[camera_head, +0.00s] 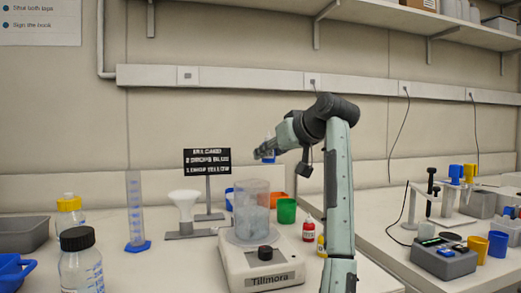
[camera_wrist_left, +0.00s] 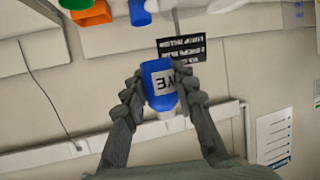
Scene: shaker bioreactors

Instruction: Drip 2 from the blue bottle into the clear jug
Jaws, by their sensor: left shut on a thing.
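My left gripper (camera_head: 265,152) is shut on the blue bottle (camera_wrist_left: 160,82), which shows between both fingers in the left wrist view. In the head view, a small blue part of the bottle (camera_head: 268,158) shows under the gripper. The clear jug (camera_head: 251,208) stands on the white stirrer (camera_head: 262,264) marked Tillmora. The bottle is in the air above the jug, apart from it and a little to the right of its middle. The bottle looks roughly upright, its white end (camera_wrist_left: 183,112) pointing up. My right gripper is not in view.
A black sign (camera_head: 207,161) stands behind the jug. A green cup (camera_head: 286,211), an orange container (camera_head: 277,199), a red bottle (camera_head: 308,229) and a yellow bottle (camera_head: 321,244) stand right of it. A white funnel (camera_head: 185,204) and a measuring cylinder (camera_head: 135,210) stand to the left.

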